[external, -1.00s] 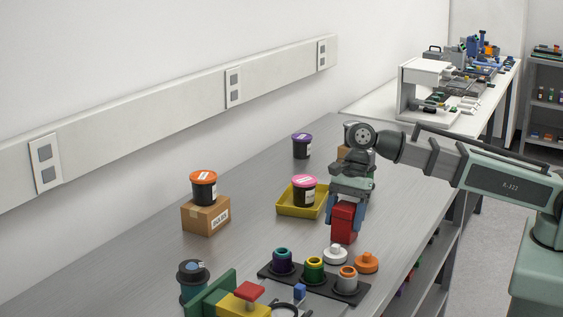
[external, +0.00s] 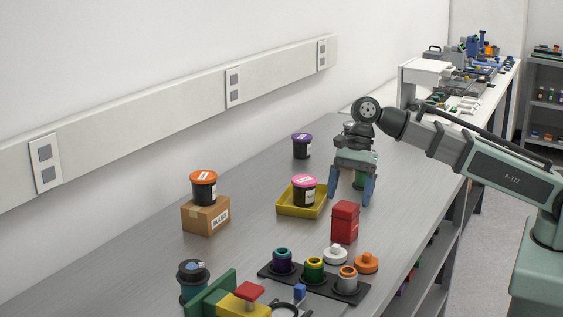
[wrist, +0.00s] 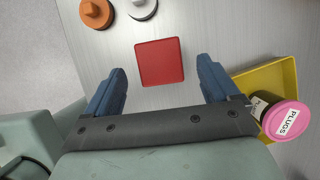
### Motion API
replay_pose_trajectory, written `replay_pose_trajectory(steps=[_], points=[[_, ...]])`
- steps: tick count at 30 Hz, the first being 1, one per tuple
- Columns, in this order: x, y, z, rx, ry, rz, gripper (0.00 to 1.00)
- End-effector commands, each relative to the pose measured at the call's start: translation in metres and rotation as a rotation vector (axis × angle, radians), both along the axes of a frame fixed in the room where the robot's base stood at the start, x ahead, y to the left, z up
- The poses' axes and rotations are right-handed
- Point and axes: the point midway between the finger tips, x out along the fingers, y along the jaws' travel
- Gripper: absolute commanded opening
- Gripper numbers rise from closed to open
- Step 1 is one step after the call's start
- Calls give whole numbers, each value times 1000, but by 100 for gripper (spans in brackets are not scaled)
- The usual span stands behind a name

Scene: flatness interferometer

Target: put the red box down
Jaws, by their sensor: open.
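The red box (external: 345,222) stands upright on the grey metal bench, behind the white and orange knobbed pieces. In the wrist view the red box (wrist: 160,62) shows its flat top, ahead of and between the two blue fingers. My gripper (external: 351,196) is open and empty, raised up and back from the box, with a clear gap between them. In the wrist view my gripper (wrist: 165,80) has its fingers spread wide and touches nothing.
A yellow tray (external: 289,211) holding a pink-lidded jar (external: 304,191) stands left of the box. A black rack (external: 330,287) with several coloured-ring pieces is in front. A cardboard box (external: 206,215) bears an orange-lidded jar (external: 203,188). Bare bench lies between them.

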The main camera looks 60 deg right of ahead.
Motion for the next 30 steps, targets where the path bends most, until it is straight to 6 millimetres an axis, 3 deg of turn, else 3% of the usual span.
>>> replay_pose_trajectory(steps=[6,12,26,30], points=[[1,-12,31,0,-1,0,88],[1,-20,48,0,0,0,88],[0,-22,54,0,0,0,88],[-2,-12,55,19,-4,15,88]])
